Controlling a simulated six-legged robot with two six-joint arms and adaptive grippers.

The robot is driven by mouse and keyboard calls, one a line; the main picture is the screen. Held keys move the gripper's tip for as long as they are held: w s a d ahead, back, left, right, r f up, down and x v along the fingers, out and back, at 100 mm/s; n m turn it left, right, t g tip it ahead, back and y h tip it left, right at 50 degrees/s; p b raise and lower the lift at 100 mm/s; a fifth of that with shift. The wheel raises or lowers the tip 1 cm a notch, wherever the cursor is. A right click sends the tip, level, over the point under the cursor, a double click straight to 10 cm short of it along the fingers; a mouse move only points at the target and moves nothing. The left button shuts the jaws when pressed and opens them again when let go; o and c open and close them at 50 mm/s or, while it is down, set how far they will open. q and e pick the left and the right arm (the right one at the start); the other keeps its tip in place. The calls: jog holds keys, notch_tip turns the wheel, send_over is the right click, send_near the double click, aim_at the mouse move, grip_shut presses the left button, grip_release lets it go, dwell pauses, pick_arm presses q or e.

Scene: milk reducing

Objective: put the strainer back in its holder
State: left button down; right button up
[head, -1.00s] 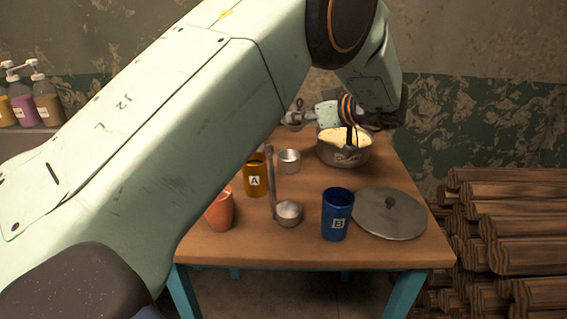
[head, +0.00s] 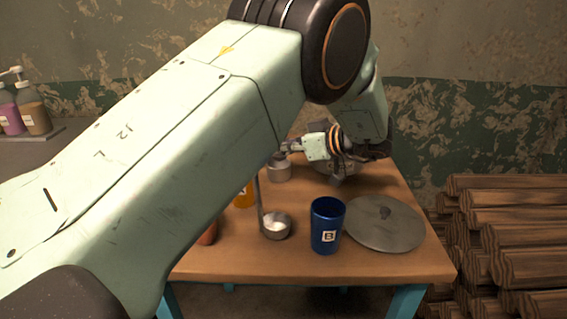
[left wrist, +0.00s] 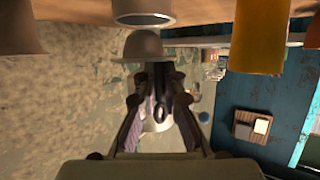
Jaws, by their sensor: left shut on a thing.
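My left gripper (head: 287,147) is shut on the strainer, whose pale rounded bowl (left wrist: 143,45) shows just beyond the fingers (left wrist: 160,105) in the left wrist view. That view is upside down, with the tabletop along its top. The holder looks to be the small metal cup (head: 280,174), which also shows in the left wrist view (left wrist: 143,10). The strainer bowl faces the holder's mouth, with a small gap between them in the wrist view. In the head view the bowl (head: 279,159) covers the mouth. My right gripper is not in view.
A metal pot (head: 341,168) is partly hidden behind my left wrist. A ladle-like cup with an upright handle (head: 276,227), a blue cup marked B (head: 325,232), a round lid (head: 388,232), and yellow (head: 245,196) and orange (head: 207,234) cups stand nearer. Logs (head: 510,225) are stacked right.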

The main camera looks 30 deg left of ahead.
aim_at(283, 156)
pick_arm(q)
jog(key=f, duration=0.2)
jog(key=f+b, duration=0.1)
jog(key=shift+s+a, duration=0.15)
jog(key=shift+s, duration=0.1)
jog(key=shift+f, duration=0.2)
jog(key=shift+w, duration=0.3)
jog(key=c, duration=1.8)
grip_release()
jog(key=shift+s, duration=0.25)
jog(key=o, duration=0.3)
jog(key=shift+w+f, duration=0.15)
jog(key=shift+w, duration=0.05)
jog(key=shift+o, duration=0.2)
jog(key=shift+s, duration=0.1)
